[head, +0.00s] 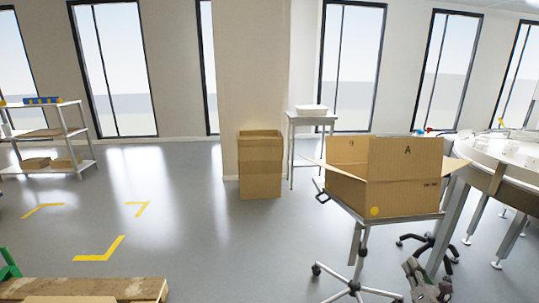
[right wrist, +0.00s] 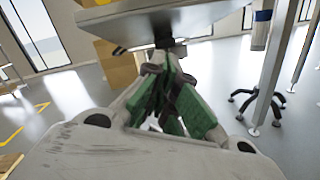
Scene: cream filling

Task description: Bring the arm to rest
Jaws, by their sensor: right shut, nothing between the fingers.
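My right gripper (head: 424,282) is low at the lower right of the head view, beside the wheeled stand and below the level of its top. In the right wrist view its green-padded fingers (right wrist: 168,88) point forward, under the edge of the stand's top. They are shut, with nothing held between them. My left gripper is in neither view.
An open cardboard box (head: 403,194) stands on the wheeled stand (head: 357,245). A round white table (head: 490,150) is at the right. A tall carton (head: 260,165) stands by the pillar, and a shelf (head: 75,133) is at left. The floor at centre left is clear.

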